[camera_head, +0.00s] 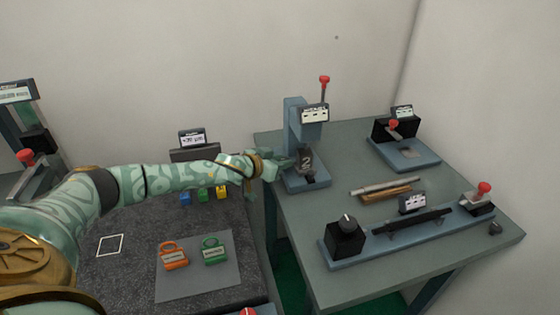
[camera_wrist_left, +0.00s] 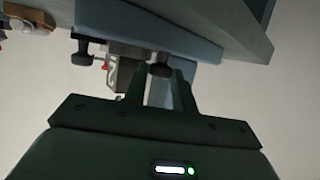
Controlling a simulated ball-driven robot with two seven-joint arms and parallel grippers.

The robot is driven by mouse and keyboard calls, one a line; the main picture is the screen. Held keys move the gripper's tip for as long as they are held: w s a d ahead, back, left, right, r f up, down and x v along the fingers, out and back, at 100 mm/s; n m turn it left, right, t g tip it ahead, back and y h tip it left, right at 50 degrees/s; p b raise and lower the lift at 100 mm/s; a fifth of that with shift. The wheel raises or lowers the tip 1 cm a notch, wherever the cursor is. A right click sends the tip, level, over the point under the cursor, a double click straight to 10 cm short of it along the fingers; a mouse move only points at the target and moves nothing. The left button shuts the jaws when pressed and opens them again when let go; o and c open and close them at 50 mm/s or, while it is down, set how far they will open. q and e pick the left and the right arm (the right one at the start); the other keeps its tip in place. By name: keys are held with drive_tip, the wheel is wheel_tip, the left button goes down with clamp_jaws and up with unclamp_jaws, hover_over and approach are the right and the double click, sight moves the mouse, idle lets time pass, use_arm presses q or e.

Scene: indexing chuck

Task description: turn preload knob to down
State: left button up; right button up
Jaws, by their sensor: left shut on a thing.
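My left gripper (camera_head: 285,162) reaches the near left side of a blue-grey upright fixture (camera_head: 294,120) with a block marked 2 (camera_head: 305,158). In the left wrist view its two fingers (camera_wrist_left: 160,90) are closed around a small dark knob (camera_wrist_left: 160,68), which I take to be the preload knob. In the head view the knob is hidden by the gripper. A second dark knob (camera_wrist_left: 82,56) stands beside it, apart from the fingers. The knob's setting cannot be read, and label texts are too small to read. My right gripper is not in view.
The grey-green table (camera_head: 290,240) also holds a black box with a knob (camera_head: 346,238), a long blue rail fixture (camera_head: 450,228), metal rods (camera_head: 385,185) and a black switch box (camera_head: 395,130). Orange (camera_head: 173,257) and green (camera_head: 214,252) padlock-shaped tags lie on a grey mat.

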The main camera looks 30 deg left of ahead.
use_arm(q)
drive_tip(key=shift+w+a+r+m+h+p, duration=0.1)
drive_tip(key=shift+r+m+h+p, duration=0.1)
drive_tip(key=shift+m+h+p, duration=0.55)
drive_tip(key=shift+a+m+g+h, duration=0.15)
drive_tip(key=shift+m+g+h, duration=0.15)
drive_tip(key=shift+m+h, duration=0.2)
drive_tip(key=shift+w+a+f+m+g+h+b, duration=0.15)
drive_tip(key=shift+f+m+g+h+b, duration=0.15)
drive_tip(key=shift+m+h, duration=0.4)
drive_tip(key=shift+g+h, duration=0.3)
drive_tip(key=shift+h, duration=0.05)
drive_tip(key=o, duration=0.7)
drive_tip(key=shift+c, duration=0.2)
drive_tip(key=shift+r, duration=0.1)
